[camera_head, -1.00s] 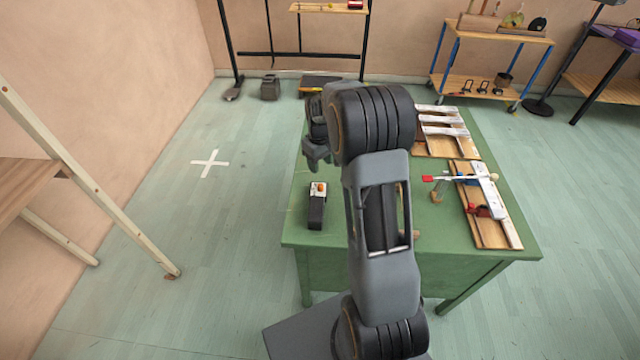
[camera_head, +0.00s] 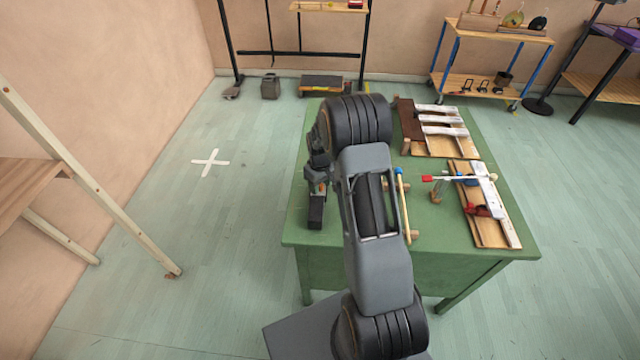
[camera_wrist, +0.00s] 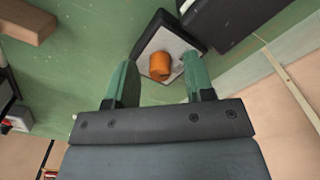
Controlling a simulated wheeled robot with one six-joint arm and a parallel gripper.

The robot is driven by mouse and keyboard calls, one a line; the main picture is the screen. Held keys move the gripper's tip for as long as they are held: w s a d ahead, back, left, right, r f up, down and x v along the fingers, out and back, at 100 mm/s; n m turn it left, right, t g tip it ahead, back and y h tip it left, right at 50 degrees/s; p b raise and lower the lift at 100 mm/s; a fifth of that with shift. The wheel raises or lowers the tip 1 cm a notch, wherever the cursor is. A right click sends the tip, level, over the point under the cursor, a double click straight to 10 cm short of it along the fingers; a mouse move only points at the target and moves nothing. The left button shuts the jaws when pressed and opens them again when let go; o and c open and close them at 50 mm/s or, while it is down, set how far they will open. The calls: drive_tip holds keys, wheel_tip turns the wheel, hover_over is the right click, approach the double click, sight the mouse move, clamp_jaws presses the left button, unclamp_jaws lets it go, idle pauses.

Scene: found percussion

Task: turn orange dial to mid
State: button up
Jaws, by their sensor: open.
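The orange dial (camera_wrist: 160,66) is a short round knob on the pale top face of a small dark box (camera_wrist: 146,42). In the wrist view it sits between and just beyond the fingertips of my gripper (camera_wrist: 158,78). The jaws are open, with a green-toned finger on each side and clear space beside the dial. I cannot tell which setting the dial is at. In the head view the box (camera_head: 315,212) stands at the left side of the green table, and my gripper (camera_head: 317,178) is over its far end, hiding most of the dial.
On the green table (camera_head: 385,262), a stick with a blue tip (camera_head: 402,195) lies right of my arm. Wooden boards with white bars (camera_head: 440,122) and a red-tipped mallet (camera_head: 450,178) occupy the right side.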

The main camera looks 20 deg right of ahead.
drive_tip(key=shift+c, duration=0.3)
clamp_jaws()
drive_tip(key=m+b, duration=0.2)
drive_tip(key=m, duration=0.1)
drive_tip(key=shift+m, duration=0.4)
drive_tip(key=shift+m+b, duration=0.6)
drive_tip(key=shift+m, duration=1.7)
drive_tip(key=shift+o, duration=0.3)
unclamp_jaws()
